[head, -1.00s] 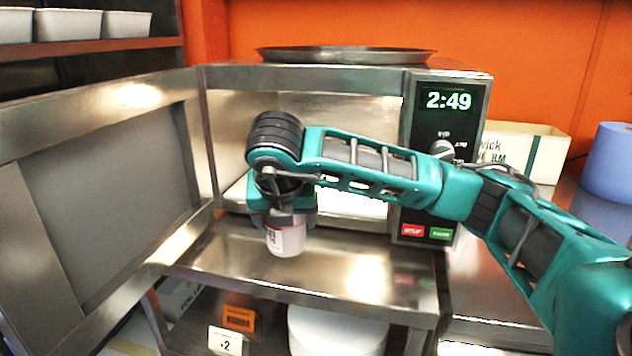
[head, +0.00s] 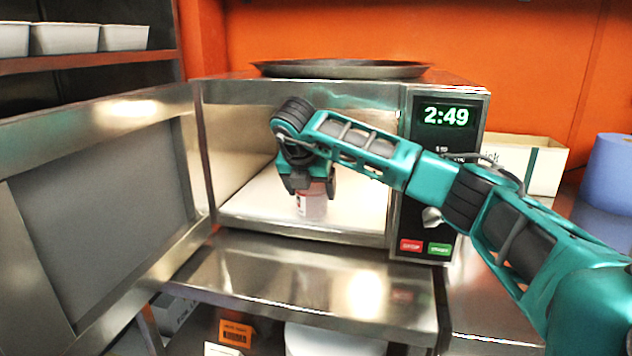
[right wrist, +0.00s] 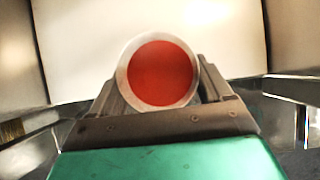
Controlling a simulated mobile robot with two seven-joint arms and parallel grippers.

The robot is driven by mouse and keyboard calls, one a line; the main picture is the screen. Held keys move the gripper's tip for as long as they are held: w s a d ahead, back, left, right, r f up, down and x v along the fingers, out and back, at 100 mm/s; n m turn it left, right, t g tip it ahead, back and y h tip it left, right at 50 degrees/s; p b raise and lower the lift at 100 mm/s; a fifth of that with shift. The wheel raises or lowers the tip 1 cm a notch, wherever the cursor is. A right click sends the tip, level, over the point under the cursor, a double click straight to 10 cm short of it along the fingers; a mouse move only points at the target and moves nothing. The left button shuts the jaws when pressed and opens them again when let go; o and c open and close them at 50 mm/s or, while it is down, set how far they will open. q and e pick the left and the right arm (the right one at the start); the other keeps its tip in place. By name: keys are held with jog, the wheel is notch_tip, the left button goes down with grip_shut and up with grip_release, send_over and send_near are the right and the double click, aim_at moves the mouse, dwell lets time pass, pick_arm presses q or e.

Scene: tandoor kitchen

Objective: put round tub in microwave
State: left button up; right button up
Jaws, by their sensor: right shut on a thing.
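The round tub (head: 312,203) is small and whitish with dark and red print. My right gripper (head: 308,190) is shut on it from above, inside the open front of the microwave (head: 397,165). The right wrist view shows the tub from above, with a pale rim and red top (right wrist: 160,73), between the fingers. The tub looks upright over the pale cavity floor (head: 252,205); I cannot tell whether it touches. The microwave door (head: 100,215) stands wide open to the left. My left gripper is out of view.
A steel shelf (head: 255,280) lies in front of the microwave. A round pan (head: 345,68) sits on top of it. At the right stand a carton (head: 520,165) and a blue roll (head: 608,170). White containers (head: 65,38) line a shelf at the upper left.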

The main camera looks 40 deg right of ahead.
jog(key=w+d, duration=0.2)
jog(key=d, duration=0.1)
jog(key=shift+w, duration=0.35)
jog(key=shift+d+f, duration=0.1)
jog(key=shift+f, duration=0.1)
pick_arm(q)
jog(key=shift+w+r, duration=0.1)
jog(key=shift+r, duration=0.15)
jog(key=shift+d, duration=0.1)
pick_arm(e)
jog(key=o, duration=1.2)
jog(key=shift+f, duration=0.1)
jog(key=shift+s+r, duration=0.1)
jog(key=shift+r, duration=0.1)
pick_arm(q)
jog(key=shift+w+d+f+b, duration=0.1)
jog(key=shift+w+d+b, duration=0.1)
jog(key=shift+b, duration=0.1)
pick_arm(e)
jog(key=s+a, duration=0.2)
jog(key=a, duration=0.1)
jog(key=s+a, duration=0.6)
jog(key=shift+a+r, duration=0.3)
jog(key=shift+a, duration=0.05)
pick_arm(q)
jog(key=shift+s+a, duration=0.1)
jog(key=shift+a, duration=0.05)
pick_arm(e)
jog(key=shift+a, duration=0.1)
